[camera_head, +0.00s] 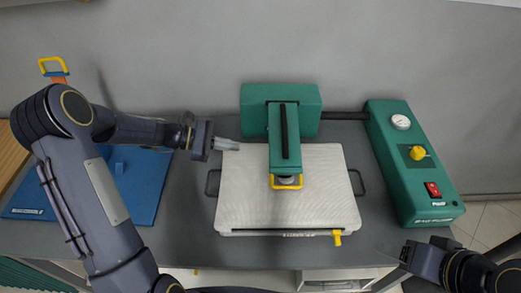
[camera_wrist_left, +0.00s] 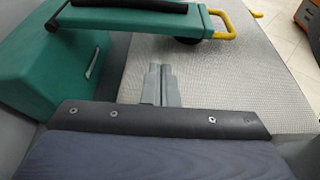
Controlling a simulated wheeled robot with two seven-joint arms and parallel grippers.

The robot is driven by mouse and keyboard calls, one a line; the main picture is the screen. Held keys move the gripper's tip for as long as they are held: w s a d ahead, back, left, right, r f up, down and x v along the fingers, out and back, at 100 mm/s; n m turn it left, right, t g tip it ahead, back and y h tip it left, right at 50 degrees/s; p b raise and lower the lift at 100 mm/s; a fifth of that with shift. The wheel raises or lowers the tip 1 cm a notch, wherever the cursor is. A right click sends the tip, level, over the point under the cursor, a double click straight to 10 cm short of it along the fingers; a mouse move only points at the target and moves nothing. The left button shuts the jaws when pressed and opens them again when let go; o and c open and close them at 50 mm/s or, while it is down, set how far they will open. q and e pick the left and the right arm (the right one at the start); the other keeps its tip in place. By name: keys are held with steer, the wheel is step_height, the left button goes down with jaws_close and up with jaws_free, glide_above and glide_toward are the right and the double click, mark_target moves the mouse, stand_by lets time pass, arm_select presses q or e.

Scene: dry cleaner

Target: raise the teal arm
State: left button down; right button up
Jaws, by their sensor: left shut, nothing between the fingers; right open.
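The teal arm (camera_head: 284,140) reaches forward from a teal housing (camera_head: 309,95) over a pale press plate (camera_head: 240,200). It lies low over the plate, with a yellow handle (camera_head: 286,186) at its front end. In the left wrist view the teal arm (camera_wrist_left: 130,18) and its yellow handle (camera_wrist_left: 222,24) cross the top of the picture. My left gripper (camera_head: 238,145) is shut and empty, above the plate's back left corner, left of the teal arm and apart from it. Its closed fingers also show in the left wrist view (camera_wrist_left: 161,85). My right gripper (camera_head: 404,255) is open at the lower right, far from the arm.
A teal control box (camera_head: 400,150) with a white dial, yellow knob and red switch stands right of the press. A blue board (camera_head: 140,185) lies at the left under my left arm. A small yellow tab (camera_head: 337,238) sticks out at the plate's front edge.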

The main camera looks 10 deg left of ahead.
arm_select(q)
steer(key=p+x, duration=0.1)
steer(key=x, duration=0.9)
steer(key=shift+p, duration=0.35)
steer(key=shift+r, duration=0.1)
step_height(320, 180, up, 8)
steer(key=p, duration=0.3)
step_height(320, 180, up, 11)
steer(key=p, duration=0.6)
glide_above(262, 158)
steer(key=w+a, duration=0.1)
steer(key=w, duration=0.5)
steer(key=w+a+r+n+g+p, duration=0.1)
steer(key=w+n, duration=0.4)
steer(key=w, duration=0.5)
steer(key=shift+a+r+g+h+p, duration=0.35)
steer(key=shift+a+r+g, duration=0.2)
steer(key=shift+r+g, duration=0.4)
steer(key=shift+f, duration=0.1)
